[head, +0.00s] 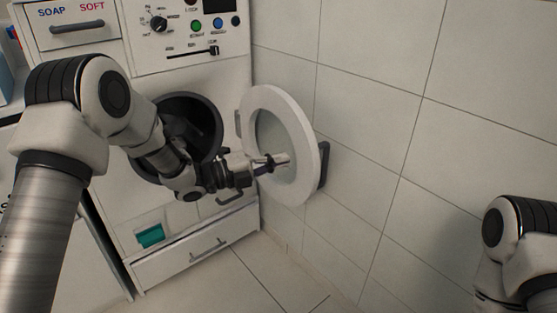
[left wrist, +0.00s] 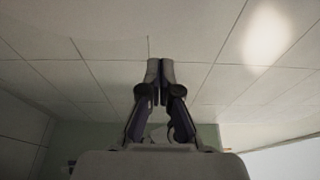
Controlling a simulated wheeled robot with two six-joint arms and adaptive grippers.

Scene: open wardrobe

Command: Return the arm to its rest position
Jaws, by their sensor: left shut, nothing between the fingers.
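My left arm reaches in from the left in the head view, across the front of a white washing machine (head: 226,87). My left gripper (head: 284,160) is in front of the open round door (head: 305,187); whether it touches the door cannot be told. In the left wrist view the two fingers of the left gripper (left wrist: 160,72) are together with nothing between them. The dark drum opening (head: 207,116) is partly hidden behind my arm. Part of my right arm shows at the lower right of the head view; its gripper is out of view.
A tiled wall (head: 440,120) stands close on the right behind the door. A soap drawer (head: 76,28) and control panel (head: 178,32) are at the top. A lower drawer (head: 200,252) with a handle is near the floor. The tiled floor (head: 262,285) in front is clear.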

